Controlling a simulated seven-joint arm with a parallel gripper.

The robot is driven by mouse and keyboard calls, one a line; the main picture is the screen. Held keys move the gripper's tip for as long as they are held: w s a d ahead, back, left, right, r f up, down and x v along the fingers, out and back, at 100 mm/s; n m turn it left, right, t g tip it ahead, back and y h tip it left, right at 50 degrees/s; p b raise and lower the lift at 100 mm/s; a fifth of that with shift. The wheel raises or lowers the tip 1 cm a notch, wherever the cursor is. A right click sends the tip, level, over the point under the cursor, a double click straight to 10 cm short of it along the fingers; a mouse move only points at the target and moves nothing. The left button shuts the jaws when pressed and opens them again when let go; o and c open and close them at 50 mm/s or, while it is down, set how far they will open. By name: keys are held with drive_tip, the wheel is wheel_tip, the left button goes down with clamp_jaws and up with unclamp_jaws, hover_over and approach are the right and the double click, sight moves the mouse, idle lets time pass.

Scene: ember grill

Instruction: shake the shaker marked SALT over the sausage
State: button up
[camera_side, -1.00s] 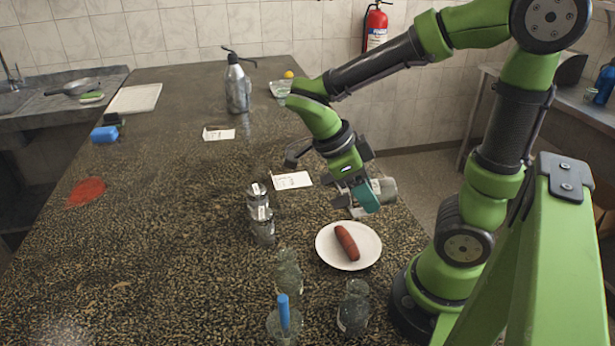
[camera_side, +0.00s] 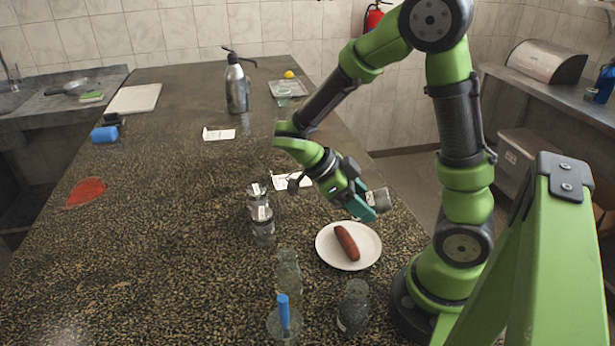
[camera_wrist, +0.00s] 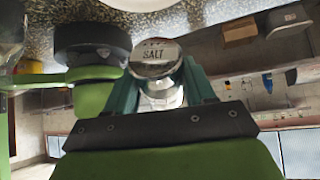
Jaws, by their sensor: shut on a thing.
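My gripper (camera_side: 361,206) is shut on the shaker marked SALT (camera_side: 378,199), which it holds tilted on its side, above and slightly right of the plate. In the wrist view the shaker's metal cap (camera_wrist: 155,57) reads SALT and sits between my gripper's fingers (camera_wrist: 160,88). The brown sausage (camera_side: 347,243) lies on a round white plate (camera_side: 327,258) on the counter, below my gripper. In the wrist view only an edge of the plate (camera_wrist: 140,4) shows at the top; the sausage is out of that view.
Two metal-capped shakers (camera_side: 262,224) stand left of the plate. Glass jars (camera_side: 353,308) stand in front, one glass holding a blue-handled tool (camera_side: 284,312).

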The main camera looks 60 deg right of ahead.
wheel_tip(320, 180, down, 3)
drive_tip(key=shift+f, duration=0.2)
drive_tip(key=shift+r, duration=2.1)
wheel_tip(320, 180, down, 4)
drive_tip(key=shift+f, duration=0.1)
wheel_tip(320, 180, up, 4)
drive_tip(key=shift+w+f, duration=0.1)
drive_tip(key=shift+f, duration=0.05)
drive_tip(key=shift+r, duration=0.3)
drive_tip(key=f, duration=0.3)
drive_tip(key=shift+s+f, duration=0.15)
drive_tip(key=shift+s, duration=0.05)
drive_tip(key=shift+w+f, duration=0.1)
drive_tip(key=shift+f, duration=0.15)
wheel_tip(320, 180, up, 4)
drive_tip(key=shift+f, duration=0.15)
